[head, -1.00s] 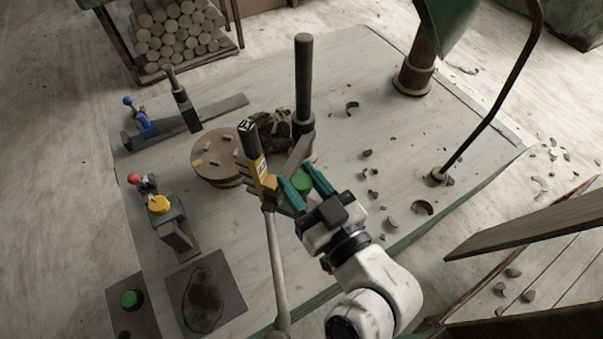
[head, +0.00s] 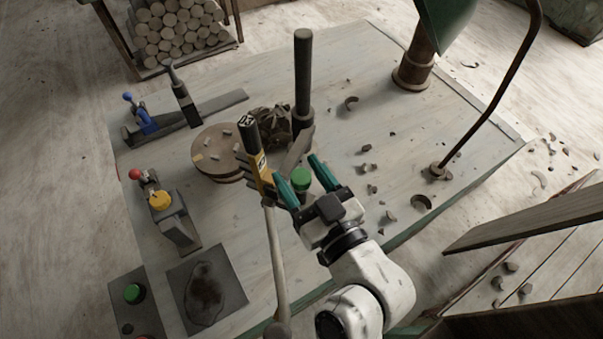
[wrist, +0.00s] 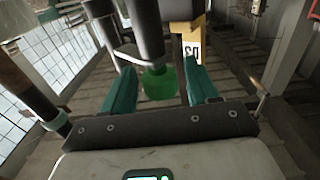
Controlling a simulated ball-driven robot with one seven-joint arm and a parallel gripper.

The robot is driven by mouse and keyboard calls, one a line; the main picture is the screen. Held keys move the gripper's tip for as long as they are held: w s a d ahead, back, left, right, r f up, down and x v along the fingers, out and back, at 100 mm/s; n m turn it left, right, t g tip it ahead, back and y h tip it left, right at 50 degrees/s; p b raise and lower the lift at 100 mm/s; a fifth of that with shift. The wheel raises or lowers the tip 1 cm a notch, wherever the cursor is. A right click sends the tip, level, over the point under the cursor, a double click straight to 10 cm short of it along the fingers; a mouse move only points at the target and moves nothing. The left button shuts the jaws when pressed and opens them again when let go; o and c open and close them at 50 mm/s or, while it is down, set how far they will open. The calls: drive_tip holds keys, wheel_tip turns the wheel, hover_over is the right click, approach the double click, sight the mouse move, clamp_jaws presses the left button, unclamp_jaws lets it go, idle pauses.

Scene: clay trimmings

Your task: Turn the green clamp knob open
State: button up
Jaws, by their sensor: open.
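The green clamp knob (head: 301,180) sits near the foot of the dark upright post (head: 303,80), beside a yellow-and-black part (head: 255,150). My gripper (head: 303,177) is open, with one teal finger on each side of the knob. In the wrist view the round green knob (wrist: 159,83) shows between the two fingers (wrist: 160,92), with visible gaps on both sides. I cannot tell whether either finger touches it. A grey cylinder above partly covers the knob's top in the wrist view.
A round brown board (head: 217,152) lies left of the post. A blue clamp (head: 146,122) and a yellow-knobbed clamp (head: 160,201) stand farther left. A green button (head: 132,293) is at lower left. Clay scraps (head: 421,202) lie on the right, where the table is mostly clear.

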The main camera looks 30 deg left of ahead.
drive_tip(key=shift+d, duration=0.1)
drive_tip(key=shift+s+d+f, duration=0.1)
drive_tip(key=shift+s+d, duration=0.15)
drive_tip(key=b+v, duration=0.3)
drive_tip(key=v, duration=0.7)
